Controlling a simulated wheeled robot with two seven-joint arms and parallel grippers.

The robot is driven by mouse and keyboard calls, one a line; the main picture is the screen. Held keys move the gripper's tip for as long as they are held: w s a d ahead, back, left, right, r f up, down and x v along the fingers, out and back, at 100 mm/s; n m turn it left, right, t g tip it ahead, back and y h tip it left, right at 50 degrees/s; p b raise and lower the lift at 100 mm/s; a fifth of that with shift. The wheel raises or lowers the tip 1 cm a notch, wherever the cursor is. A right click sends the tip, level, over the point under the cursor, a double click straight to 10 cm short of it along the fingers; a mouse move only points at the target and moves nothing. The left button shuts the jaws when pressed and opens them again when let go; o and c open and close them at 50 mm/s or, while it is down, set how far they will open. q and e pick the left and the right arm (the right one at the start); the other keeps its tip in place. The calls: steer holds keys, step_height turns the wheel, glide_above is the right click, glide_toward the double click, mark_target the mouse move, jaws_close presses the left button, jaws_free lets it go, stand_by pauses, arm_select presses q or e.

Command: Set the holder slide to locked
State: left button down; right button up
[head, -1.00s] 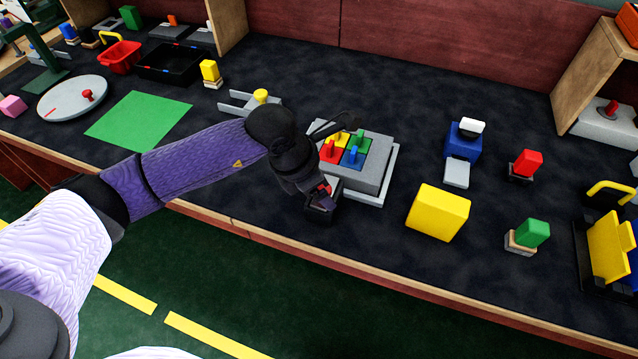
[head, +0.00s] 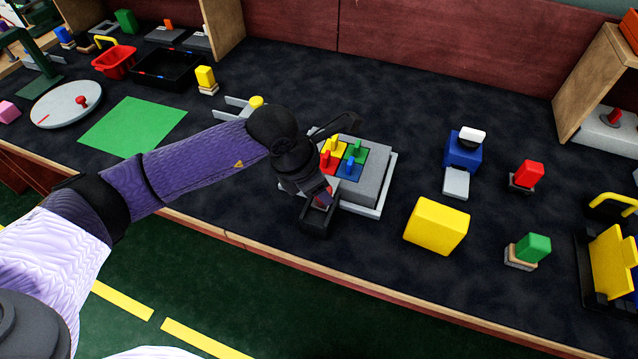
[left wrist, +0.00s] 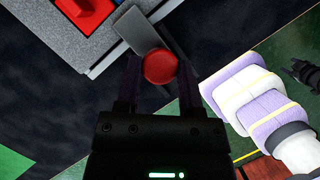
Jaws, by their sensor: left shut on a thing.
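The holder is a grey block (head: 374,181) on a light grey base, with red, yellow, green and blue knobbed tiles on top. In the left wrist view a round red knob (left wrist: 160,67) sits on a dark grey slide bar (left wrist: 133,27) at the base's edge. My left gripper (head: 321,199) is at the holder's front left corner. In the left wrist view its two fingers (left wrist: 159,78) stand on either side of the knob, shut on it. In the head view the gripper mostly hides the knob and slide.
A yellow block (head: 436,226) stands right of the holder, with a blue block (head: 462,150) behind it. A grey bracket with a yellow knob (head: 256,102) lies behind my left arm. A green mat (head: 132,126) lies left. The table's front edge is just below the gripper.

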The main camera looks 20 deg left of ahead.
arm_select(q)
steer(key=shift+w, duration=0.45)
steer(key=shift+s+r, duration=0.1)
steer(key=c, duration=0.6)
jaws_free()
steer(key=o, duration=0.4)
steer(key=shift+r, duration=0.1)
steer(key=p+v, duration=0.3)
steer(key=v, duration=0.6)
steer(key=shift+s+a+r, duration=0.15)
steer(key=shift+r, duration=0.1)
arm_select(e)
steer(key=shift+t, duration=0.3)
steer(key=w+r, duration=0.1)
steer(key=w+a+r, duration=0.1)
steer(key=w+r, duration=0.1)
steer(key=shift+a+r, duration=0.1)
steer(key=shift+a, duration=0.2)
